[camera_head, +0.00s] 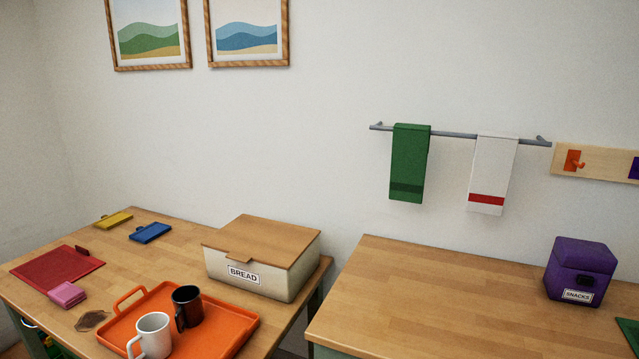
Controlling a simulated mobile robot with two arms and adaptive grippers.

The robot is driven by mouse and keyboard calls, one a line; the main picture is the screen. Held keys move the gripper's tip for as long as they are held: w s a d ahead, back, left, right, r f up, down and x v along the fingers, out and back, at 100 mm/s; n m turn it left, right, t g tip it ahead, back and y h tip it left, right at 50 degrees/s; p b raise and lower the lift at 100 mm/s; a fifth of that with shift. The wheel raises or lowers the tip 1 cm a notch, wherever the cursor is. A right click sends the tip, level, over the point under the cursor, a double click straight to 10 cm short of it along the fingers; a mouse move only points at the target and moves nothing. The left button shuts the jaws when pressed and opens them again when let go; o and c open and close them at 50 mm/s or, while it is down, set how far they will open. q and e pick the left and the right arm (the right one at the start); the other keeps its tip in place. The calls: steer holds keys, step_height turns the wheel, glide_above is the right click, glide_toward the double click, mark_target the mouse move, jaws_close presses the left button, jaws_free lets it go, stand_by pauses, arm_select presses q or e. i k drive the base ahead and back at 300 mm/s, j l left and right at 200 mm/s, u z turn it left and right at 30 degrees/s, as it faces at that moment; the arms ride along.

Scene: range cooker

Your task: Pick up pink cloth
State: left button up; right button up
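The pink cloth (67,294) is a small folded stack on the left wooden table, by the near right corner of a red mat (55,270). It lies to the left of an orange tray (232,332). Nothing covers the cloth. Neither my left nor my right gripper shows in the head view.
A white mug (152,336) and a black mug (187,307) stand on the tray. A brown flat item (91,320) lies between cloth and tray. A bread box (262,258) stands at the table's right. A gap separates the right counter (430,290), which bears a purple snacks box (579,268).

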mark_target(67, 296)
steer(key=u, duration=1.45)
steer(key=i+j+u, duration=0.2)
steer(key=i, duration=0.15)
steer(key=i+j+u, duration=0.15)
steer(key=i, duration=0.2)
